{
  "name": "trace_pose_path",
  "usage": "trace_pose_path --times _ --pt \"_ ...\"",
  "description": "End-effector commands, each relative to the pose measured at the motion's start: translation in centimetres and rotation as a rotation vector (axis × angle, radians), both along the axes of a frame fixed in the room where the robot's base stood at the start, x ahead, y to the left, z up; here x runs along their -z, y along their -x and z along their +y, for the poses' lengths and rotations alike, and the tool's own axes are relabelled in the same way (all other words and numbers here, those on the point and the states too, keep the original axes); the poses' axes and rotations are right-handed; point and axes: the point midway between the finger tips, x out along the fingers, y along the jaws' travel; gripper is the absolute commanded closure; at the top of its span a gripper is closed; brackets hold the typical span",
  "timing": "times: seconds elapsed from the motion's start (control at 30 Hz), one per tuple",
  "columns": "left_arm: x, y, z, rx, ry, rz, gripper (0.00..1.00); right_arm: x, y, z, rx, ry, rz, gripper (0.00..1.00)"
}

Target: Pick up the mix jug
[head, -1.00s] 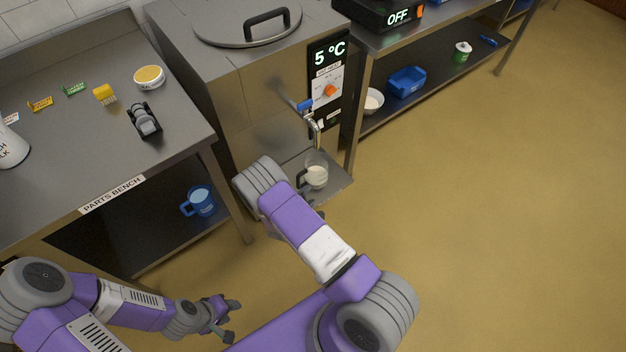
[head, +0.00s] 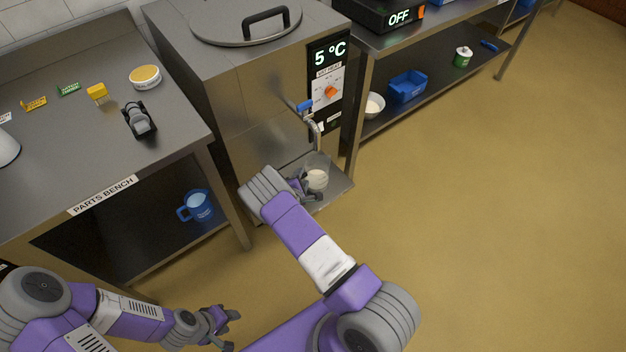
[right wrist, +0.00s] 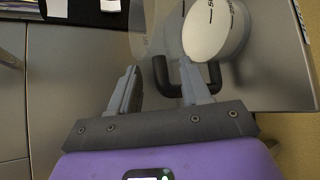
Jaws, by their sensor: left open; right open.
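The mix jug (head: 317,179) is a clear jug with white contents, upright on the drip shelf under the tap of the steel machine. Its white contents (right wrist: 212,32) and dark handle (right wrist: 160,76) show in the right wrist view. My right gripper (head: 306,188) is open at the handle side of the jug. In the right wrist view the open fingers (right wrist: 158,78) point at the handle; part of the handle lies between them and the right finger overlaps it. I cannot tell whether they touch. My left gripper (head: 223,322) is open and empty, low over the floor.
The tap (head: 312,120) hangs just above the jug. The parts bench (head: 100,150) stands left, with a blue mug (head: 199,206) on its lower shelf. A shelf unit with a white bowl (head: 374,105) and blue bin (head: 407,87) stands right. The floor at right is clear.

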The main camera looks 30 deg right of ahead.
Motion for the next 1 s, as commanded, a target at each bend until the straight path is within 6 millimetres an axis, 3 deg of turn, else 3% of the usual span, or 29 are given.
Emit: trace_pose_path --times 0.07,0.37,1.0 --pt "-0.03 0.0 0.0 0.0 0.0 0.0 0.57 -0.03 0.02 0.01 0.0 0.0 0.0 0.55" --pt "-0.02 0.0 0.0 0.0 0.0 0.0 0.57 0.01 0.06 0.01 0.001 0.0 0.001 1.0" --pt "-0.01 0.0 -0.01 0.0 0.0 0.0 0.57 0.06 0.12 -0.02 0.002 0.0 0.003 1.0"
